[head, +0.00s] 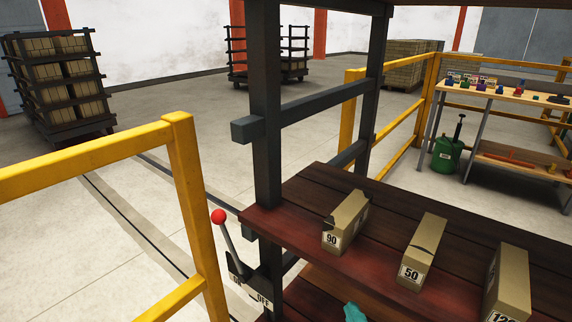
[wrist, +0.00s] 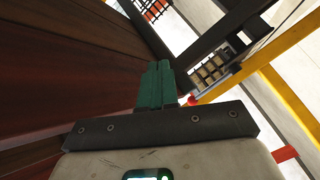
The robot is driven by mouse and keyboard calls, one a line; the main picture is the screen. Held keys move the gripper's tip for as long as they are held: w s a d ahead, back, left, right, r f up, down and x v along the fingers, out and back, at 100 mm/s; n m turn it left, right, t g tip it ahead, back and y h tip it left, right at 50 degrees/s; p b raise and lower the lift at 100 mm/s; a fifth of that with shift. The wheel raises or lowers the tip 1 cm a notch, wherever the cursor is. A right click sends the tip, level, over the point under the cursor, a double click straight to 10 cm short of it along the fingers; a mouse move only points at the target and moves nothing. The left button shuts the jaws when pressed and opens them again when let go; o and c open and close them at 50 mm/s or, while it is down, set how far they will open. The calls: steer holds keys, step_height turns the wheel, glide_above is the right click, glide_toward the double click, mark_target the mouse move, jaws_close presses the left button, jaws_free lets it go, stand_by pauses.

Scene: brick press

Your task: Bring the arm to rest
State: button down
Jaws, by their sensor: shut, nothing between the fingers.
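My gripper (wrist: 158,68) shows in the wrist view with its two green fingers pressed together and nothing between them. It is beside the dark red wooden planks (wrist: 60,75) of the rack, which fill the left of that view. In the head view a small teal piece (head: 354,313) at the bottom edge, in front of the lower planks, looks like the tip of my gripper. The rest of my arm is out of that view.
A lever with a red knob (head: 218,216) and an ON/OFF plate stands beside the rack post (head: 265,110). Boxes marked 90 (head: 345,222) and 50 (head: 423,252), and another at right (head: 508,285), stand on the shelf (head: 385,235). A yellow rail (head: 185,190) is at left.

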steer(key=s+d+f+m+g+h, duration=0.45)
steer(key=s+d+f+m, duration=0.25)
steer(key=d, duration=0.4)
steer(key=s+d+f+m+g, duration=0.2)
steer(key=s+f+g, duration=0.15)
steer(key=s, duration=0.35)
steer(key=s+d+f+m+g, duration=0.1)
steer(key=s+f+m+g, duration=0.2)
steer(key=s, duration=0.4)
steer(key=s+m+g+y, duration=0.15)
steer(key=s+g, duration=0.35)
steer(key=s, duration=0.6)
step_height(320, 180, up, 11)
steer(key=w+p, duration=0.1)
steer(key=p, duration=1)
steer(key=shift+a+r+y, duration=0.2)
steer(key=shift+a+y, duration=0.1)
steer(key=shift+y, duration=0.1)
